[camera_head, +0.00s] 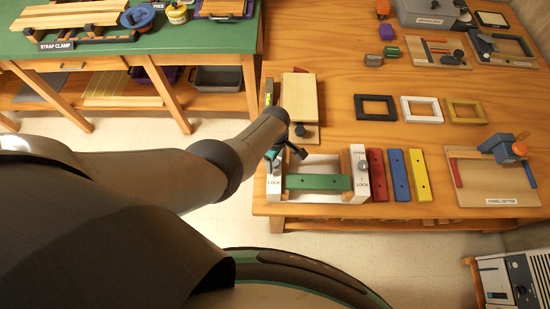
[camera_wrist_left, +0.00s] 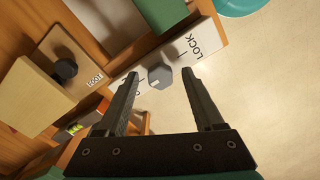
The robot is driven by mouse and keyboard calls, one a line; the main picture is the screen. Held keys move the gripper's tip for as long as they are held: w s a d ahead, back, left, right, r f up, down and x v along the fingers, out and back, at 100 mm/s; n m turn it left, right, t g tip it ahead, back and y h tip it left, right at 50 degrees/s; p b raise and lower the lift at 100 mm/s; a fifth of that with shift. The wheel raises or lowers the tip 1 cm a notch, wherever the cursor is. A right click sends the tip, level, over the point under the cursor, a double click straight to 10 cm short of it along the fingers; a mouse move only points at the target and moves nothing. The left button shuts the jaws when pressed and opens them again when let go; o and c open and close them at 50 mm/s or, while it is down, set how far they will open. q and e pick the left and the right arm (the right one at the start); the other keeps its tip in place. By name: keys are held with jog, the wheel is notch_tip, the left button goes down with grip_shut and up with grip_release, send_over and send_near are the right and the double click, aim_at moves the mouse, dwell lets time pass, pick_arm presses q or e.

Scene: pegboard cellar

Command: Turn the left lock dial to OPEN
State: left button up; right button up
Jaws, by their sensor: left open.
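The left lock dial shows in the left wrist view as a small grey faceted knob (camera_wrist_left: 160,77) on a white panel (camera_wrist_left: 222,27). The word LOCK is printed on one side of it; lettering on the other side is partly hidden by a finger. My left gripper (camera_wrist_left: 160,75) is open, its fingertips on either side of the dial; I cannot tell whether they touch it. In the head view my left gripper (camera_head: 286,147) is over the white frame's left panel (camera_head: 273,187) and hides most of that dial. My right gripper is not in view.
A second dial (camera_head: 363,165) sits on the right panel, between OPEN and LOCK. A green bar (camera_head: 318,183) spans the frame. Red (camera_head: 376,175), blue (camera_head: 399,175) and yellow (camera_head: 419,175) bars lie to its right. A wooden block (camera_head: 299,97) stands behind.

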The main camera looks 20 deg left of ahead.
pick_arm(q)
jog(key=shift+r, duration=0.1)
notch_tip(320, 180, up, 5)
jog(key=p, duration=0.4)
notch_tip(320, 180, up, 10)
dwell(0.6)
dwell(0.5)
